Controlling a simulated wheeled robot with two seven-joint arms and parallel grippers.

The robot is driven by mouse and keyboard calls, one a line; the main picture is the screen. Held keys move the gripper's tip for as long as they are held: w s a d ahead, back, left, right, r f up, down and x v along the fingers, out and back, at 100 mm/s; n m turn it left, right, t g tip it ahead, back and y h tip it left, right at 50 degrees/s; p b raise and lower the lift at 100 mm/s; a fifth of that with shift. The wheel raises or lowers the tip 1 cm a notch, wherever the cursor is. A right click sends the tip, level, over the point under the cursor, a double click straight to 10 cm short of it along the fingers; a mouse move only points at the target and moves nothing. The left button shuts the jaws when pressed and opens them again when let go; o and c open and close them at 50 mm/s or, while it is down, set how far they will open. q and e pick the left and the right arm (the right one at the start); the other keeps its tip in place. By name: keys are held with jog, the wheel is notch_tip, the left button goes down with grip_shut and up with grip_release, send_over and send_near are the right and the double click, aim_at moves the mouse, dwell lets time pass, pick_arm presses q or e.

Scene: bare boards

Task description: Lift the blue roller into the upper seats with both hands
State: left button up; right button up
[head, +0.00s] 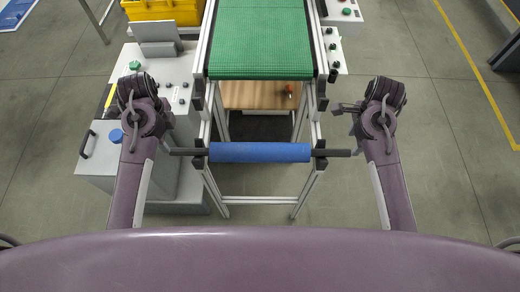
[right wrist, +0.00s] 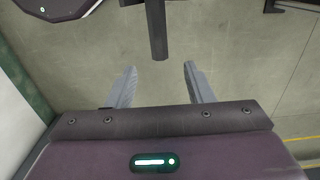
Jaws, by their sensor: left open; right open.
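The blue roller (head: 260,152) lies level across the metal frame, its dark shaft ends sticking out on both sides. The shafts appear to rest in the lower black seats near the frame's front; upper black seats (head: 322,103) are on the posts farther back. My left gripper (head: 168,149) is open beside the left shaft end; its fingers are small and partly hidden. My right gripper (head: 355,148) is open at the right shaft end. In the right wrist view its two fingers (right wrist: 160,72) stand apart, with the dark shaft end (right wrist: 157,30) ahead, between their lines, not gripped.
A green conveyor belt (head: 261,40) runs back from the frame, with a wooden board (head: 258,95) below. A grey cabinet (head: 100,160) with a blue knob stands close to my left arm. A yellow crate (head: 163,10) is at the back left. Floor at right is clear.

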aim_at(174, 150)
pick_arm(q)
jog(key=shift+f, duration=3.95)
pick_arm(e)
jog(key=shift+f, duration=3.95)
pick_arm(q)
grip_shut()
pick_arm(e)
jog(key=c, duration=1)
grip_shut()
pick_arm(q)
jog(key=shift+r, duration=0.1)
pick_arm(e)
jog(key=shift+r, duration=0.1)
